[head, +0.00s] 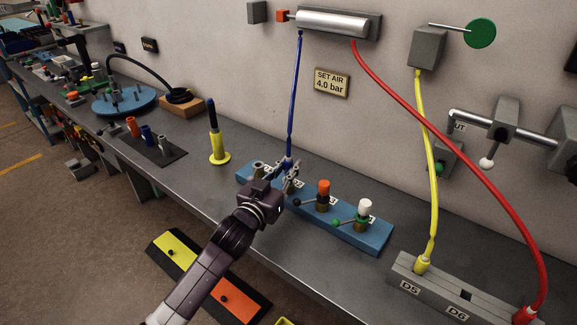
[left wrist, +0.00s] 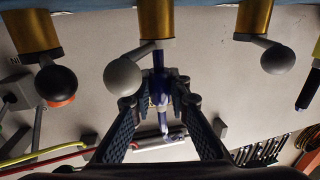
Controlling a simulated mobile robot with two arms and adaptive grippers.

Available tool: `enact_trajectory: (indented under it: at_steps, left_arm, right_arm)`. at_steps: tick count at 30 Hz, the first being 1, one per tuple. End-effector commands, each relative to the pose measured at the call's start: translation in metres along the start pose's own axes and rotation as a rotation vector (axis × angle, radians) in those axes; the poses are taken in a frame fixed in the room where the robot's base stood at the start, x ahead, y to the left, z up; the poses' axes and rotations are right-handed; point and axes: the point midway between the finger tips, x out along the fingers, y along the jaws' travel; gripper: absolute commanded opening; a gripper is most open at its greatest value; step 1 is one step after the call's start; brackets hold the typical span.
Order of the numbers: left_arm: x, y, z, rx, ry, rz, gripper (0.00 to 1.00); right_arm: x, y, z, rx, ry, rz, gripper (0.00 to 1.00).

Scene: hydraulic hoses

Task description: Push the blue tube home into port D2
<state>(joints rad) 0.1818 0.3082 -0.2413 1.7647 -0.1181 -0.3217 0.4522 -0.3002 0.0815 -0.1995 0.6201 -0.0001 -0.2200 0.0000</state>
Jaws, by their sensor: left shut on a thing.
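The blue tube (head: 293,95) hangs from the silver cylinder on the wall down to the blue valve block (head: 345,228). My left gripper (head: 288,172) is shut on the tube near its lower end. In the left wrist view the tube (left wrist: 160,93) runs between the fingertips (left wrist: 160,103), and its end meets a brass fitting (left wrist: 157,18). A grey ball lever (left wrist: 123,76) is beside that fitting. Whether the tube is fully seated is hidden. The port label beside the gripper is partly covered. My right gripper is not in view.
Orange (head: 323,188) and white (head: 365,207) capped ports stand on the block to the right of the gripper. A yellow hose (head: 428,150) and a red hose (head: 450,130) hang further right. A yellow stand (head: 219,155) is to the left. Other parts lie along the bench.

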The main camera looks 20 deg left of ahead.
Motion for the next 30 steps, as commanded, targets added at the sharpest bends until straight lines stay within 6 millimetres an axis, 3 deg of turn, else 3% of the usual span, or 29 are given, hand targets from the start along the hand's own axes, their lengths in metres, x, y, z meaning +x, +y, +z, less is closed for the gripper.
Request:
enact_trajectory:
  at_steps: [11, 12, 17, 26, 30]
  left_arm:
    - [0.000, 0.000, 0.010, 0.000, 0.001, 0.000, 0.00]
    - [0.000, 0.000, 0.009, 0.000, 0.002, 0.000, 0.18]
    - [0.000, 0.000, 0.009, 0.000, 0.001, 0.000, 0.36]
    - [-0.001, 0.000, 0.009, 0.000, 0.000, 0.000, 0.36]
    - [-0.011, 0.000, 0.010, 0.000, -0.001, 0.000, 0.36]
  right_arm:
    - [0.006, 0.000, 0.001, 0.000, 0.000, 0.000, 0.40]
    - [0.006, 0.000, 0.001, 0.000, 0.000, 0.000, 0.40]
    - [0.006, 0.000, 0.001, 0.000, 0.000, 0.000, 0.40]
    - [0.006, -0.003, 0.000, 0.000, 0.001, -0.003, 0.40]
    - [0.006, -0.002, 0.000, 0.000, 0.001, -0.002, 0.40]
